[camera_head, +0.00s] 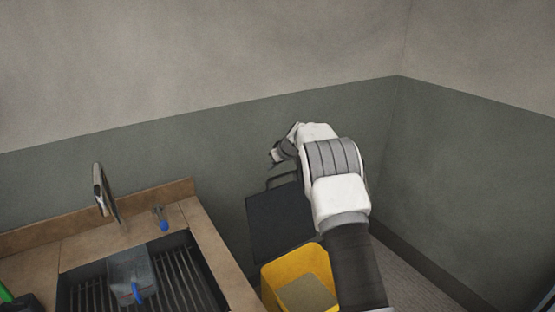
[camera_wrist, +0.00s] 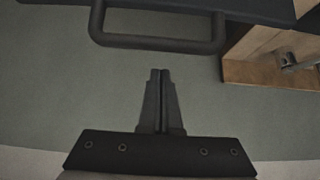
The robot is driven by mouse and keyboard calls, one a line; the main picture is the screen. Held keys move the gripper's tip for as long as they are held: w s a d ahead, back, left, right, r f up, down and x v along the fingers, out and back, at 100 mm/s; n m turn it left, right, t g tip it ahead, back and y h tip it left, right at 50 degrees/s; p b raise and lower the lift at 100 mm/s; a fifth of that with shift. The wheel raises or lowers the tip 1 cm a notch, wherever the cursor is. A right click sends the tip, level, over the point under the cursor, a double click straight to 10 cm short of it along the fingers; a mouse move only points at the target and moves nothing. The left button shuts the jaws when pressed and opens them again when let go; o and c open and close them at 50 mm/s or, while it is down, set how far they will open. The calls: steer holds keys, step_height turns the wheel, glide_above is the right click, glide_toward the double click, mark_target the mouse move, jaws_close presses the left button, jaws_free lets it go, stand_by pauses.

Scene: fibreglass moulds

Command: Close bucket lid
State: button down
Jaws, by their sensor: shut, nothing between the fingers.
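The yellow bucket (camera_head: 322,262) stands on the floor to the right of the sink counter, with a brownish block-like surface showing inside. Its dark lid (camera_head: 272,222) stands open at the back of the bucket, with a bar handle (camera_head: 283,175) on its far edge. In the wrist view the lid's edge (camera_wrist: 180,8) lies along the top, and the handle (camera_wrist: 160,44) loops below it. My gripper (camera_wrist: 160,73) is shut and empty, its fingertips pointing at the handle with a visible gap between. In the head view my gripper (camera_head: 275,157) is just above the handle, partly hidden by the wrist.
The counter (camera_head: 215,245) with a sink (camera_head: 190,270), a tap (camera_head: 101,190) and a blue-tipped item (camera_head: 161,218) is at the left. The counter also shows in the wrist view (camera_wrist: 240,68). Grey walls stand behind and to the right. My arm partly covers the bucket's right side.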

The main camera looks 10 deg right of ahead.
steer(key=shift+s+d+f, duration=0.1)
steer(key=shift+s+d, duration=0.15)
steer(key=shift+s, duration=0.35)
steer(key=shift+s+d+f, duration=0.1)
steer(key=shift+s+d, duration=0.1)
steer(key=shift+s, duration=0.35)
steer(key=shift+s+d, duration=0.25)
steer(key=shift+s, duration=0.35)
steer(key=shift+s+d+f+b, duration=0.1)
steer(key=shift+f+b, duration=0.05)
steer(key=shift+b, duration=0.2)
